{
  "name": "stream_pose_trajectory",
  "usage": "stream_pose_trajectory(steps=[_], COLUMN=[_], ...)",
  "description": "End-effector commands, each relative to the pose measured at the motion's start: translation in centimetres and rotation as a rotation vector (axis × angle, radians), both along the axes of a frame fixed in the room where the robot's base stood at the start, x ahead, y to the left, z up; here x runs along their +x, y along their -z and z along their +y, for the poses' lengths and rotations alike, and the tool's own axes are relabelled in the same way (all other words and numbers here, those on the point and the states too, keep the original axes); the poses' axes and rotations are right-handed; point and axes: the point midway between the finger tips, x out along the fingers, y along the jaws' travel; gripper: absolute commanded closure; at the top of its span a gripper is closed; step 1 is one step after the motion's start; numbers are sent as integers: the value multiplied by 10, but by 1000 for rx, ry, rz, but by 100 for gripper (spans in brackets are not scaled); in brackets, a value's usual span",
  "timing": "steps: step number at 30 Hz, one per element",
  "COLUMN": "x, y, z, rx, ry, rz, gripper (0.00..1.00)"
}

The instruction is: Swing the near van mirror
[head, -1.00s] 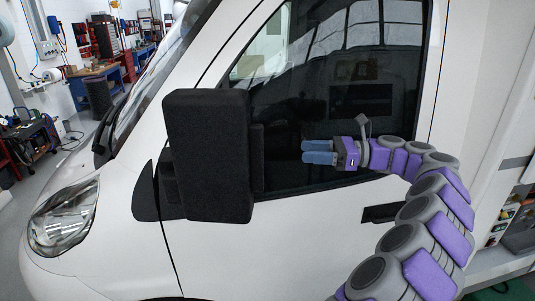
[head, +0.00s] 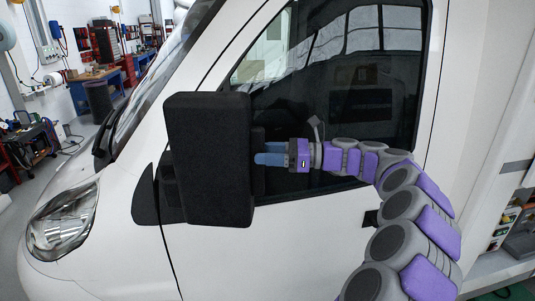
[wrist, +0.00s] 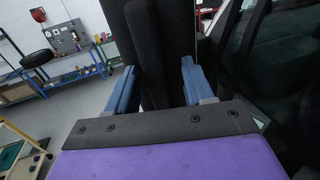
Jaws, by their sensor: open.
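The near van mirror (head: 210,160) is a large black block standing out from the white van's door, left of the side window. My gripper (head: 268,154) is at the mirror's right edge in the head view, its blue fingers pointing left. In the wrist view the dark mirror (wrist: 155,50) rises between the two blue fingers of my gripper (wrist: 158,88), one on each side. The fingers are apart, with a gap showing by the right finger; whether the left one touches the mirror I cannot tell. Part of the fingertips is hidden behind the mirror in the head view.
The van's side window (head: 350,90) and white door (head: 290,245) lie close behind my arm. A door handle (head: 371,217) is partly covered by my arm. Workshop benches (head: 95,75) and a dark bin (head: 98,100) stand far off at the left.

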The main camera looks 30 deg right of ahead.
Motion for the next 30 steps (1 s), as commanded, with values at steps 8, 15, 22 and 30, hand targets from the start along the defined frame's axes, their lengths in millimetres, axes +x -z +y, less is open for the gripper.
stream_pose_trajectory(steps=[8, 15, 22, 30], x=[0, 0, 0, 0], y=[-1, 0, 0, 0], z=[2, 0, -1, -1], rx=[-1, -1, 1, 0], ry=[-1, -1, 0, 2], rz=[0, -1, -1, -1], gripper=[61, 84, 100, 100])
